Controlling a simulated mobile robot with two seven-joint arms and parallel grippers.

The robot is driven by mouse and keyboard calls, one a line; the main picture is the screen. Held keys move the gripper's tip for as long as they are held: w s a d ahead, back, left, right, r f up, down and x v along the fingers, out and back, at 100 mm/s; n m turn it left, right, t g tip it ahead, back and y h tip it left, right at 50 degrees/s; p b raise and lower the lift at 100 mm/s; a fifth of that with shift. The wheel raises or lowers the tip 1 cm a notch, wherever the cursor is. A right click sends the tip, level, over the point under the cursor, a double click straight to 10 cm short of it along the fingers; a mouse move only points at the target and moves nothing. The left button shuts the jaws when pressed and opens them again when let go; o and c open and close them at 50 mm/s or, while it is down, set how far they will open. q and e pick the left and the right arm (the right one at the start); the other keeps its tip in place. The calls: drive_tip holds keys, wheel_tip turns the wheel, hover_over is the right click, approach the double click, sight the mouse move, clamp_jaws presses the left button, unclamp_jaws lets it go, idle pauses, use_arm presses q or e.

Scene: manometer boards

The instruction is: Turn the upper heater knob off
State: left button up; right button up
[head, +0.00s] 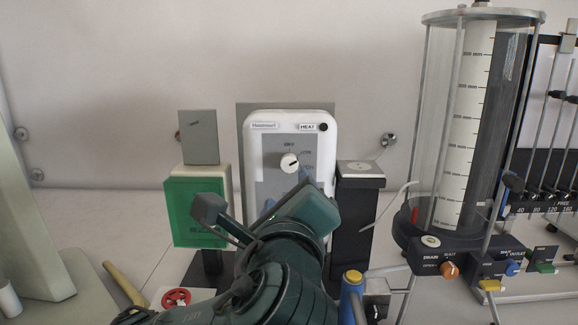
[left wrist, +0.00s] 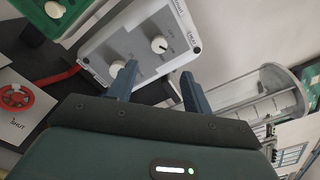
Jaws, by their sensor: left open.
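The heater is a white panel (head: 328,150) with a grey face, marked HEAT at its top right. Its upper knob (head: 290,162) is round and white with a dark pointer line tilted up to the right. In the left wrist view the upper knob (left wrist: 159,44) and a lower white knob (left wrist: 116,69) both show. My left gripper (left wrist: 157,78) is open, its two blue-grey fingers pointing at the panel with nothing between them. The upper knob lies beyond the gap, apart from both fingertips. In the head view my left gripper (head: 312,207) hides the panel's lower part. My right gripper is out of view.
A green box (head: 197,212) stands left of the heater, and a black post (head: 356,220) stands right. A red handwheel (head: 176,296) is low at the left. A tall clear cylinder (head: 440,130) with valve knobs fills the right.

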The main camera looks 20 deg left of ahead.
sight(289, 165)
use_arm(q)
drive_tip(key=b+x, duration=0.2)
drive_tip(key=x, duration=0.8)
drive_tip(key=shift+a+b, duration=0.1)
drive_tip(key=shift+b, duration=0.2)
drive_tip(key=shift+w+a+f, duration=0.1)
drive_tip(key=shift+w, duration=0.45)
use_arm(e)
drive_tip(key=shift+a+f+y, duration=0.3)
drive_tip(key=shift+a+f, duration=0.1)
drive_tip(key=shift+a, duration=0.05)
use_arm(q)
drive_tip(key=shift+c, duration=0.5)
drive_tip(key=c, duration=0.9)
